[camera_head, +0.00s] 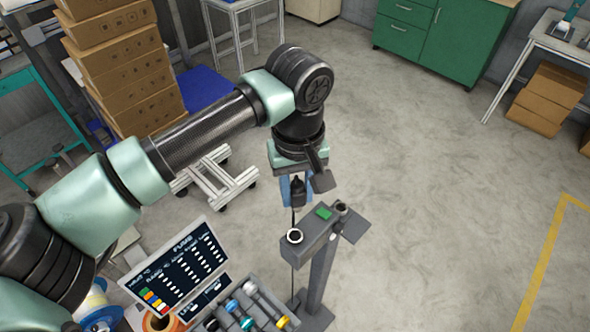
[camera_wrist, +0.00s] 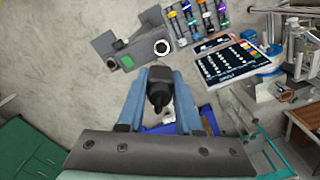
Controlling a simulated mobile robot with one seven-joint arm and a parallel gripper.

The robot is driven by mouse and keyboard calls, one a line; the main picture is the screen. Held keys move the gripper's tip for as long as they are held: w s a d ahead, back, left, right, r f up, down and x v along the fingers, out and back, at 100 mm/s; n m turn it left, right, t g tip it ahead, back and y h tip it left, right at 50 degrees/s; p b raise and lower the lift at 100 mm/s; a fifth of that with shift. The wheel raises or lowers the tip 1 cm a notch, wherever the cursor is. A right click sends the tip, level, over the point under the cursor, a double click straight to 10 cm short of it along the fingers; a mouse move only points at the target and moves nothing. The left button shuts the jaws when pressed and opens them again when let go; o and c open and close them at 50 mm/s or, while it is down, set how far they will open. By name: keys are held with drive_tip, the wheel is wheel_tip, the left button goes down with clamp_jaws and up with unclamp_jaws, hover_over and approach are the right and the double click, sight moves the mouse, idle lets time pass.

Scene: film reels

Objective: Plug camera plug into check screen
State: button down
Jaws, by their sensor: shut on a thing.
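My gripper (camera_head: 297,201) is shut on the black camera plug (camera_head: 297,188). In the wrist view, the plug (camera_wrist: 158,92) sits between the two blue fingers of my gripper (camera_wrist: 160,75). A grey post-mounted unit with a small green screen (camera_head: 323,212) looks like the check screen. It has a pale-ringed round socket (camera_head: 294,236) at its near left end and a darker round part at its right end. The plug is just behind the unit in the head view and appears apart from it. In the wrist view, the unit (camera_wrist: 111,46) lies beyond the fingertips.
A dark sign board (camera_head: 178,267) and a rack of coloured cylinders (camera_head: 249,305) stand at the lower left of the unit. Stacked cartons (camera_head: 120,70) and a low wheeled frame (camera_head: 216,182) are behind. Open floor (camera_head: 440,200) lies to the right.

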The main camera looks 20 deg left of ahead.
drive_tip(key=shift+a+r, duration=0.25)
drive_tip(key=shift+r, duration=0.05)
drive_tip(key=shift+f, duration=0.15)
drive_tip(key=shift+f+b, duration=3.55)
drive_tip(key=shift+f, duration=1.2)
drive_tip(key=shift+f+b, duration=1.95)
drive_tip(key=shift+b, duration=0.1)
drive_tip(key=c, duration=0.5)
unclamp_jaws()
drive_tip(key=shift+r, duration=0.15)
